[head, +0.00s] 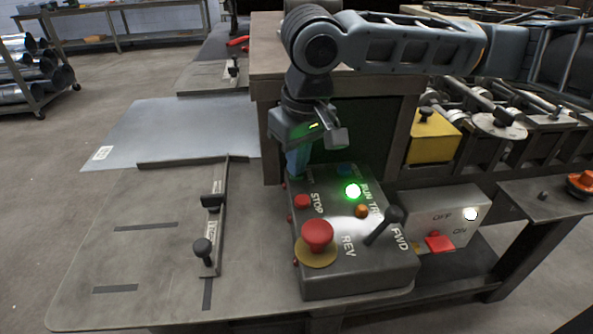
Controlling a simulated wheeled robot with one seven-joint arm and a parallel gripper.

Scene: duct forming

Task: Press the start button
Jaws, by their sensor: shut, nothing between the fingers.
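The control box (360,265) stands on the bench in the head view, with labels including STOP, REV and FWD. My gripper (297,170) points down over the box's far left corner, its shut fingers empty. The start button is not distinguishable; the fingertips cover that corner, and I cannot tell whether they touch anything. The red STOP button (302,201) sits just nearer than the fingertips. A green lamp (353,191) by the RUN label is brightly lit.
A red mushroom button (317,235) and a black lever (385,226) rise from the box. An OFF/ON switch box (443,217) with a red switch stands to the right. Sheet metal (165,130) lies left. Machine rollers (500,125) are behind right.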

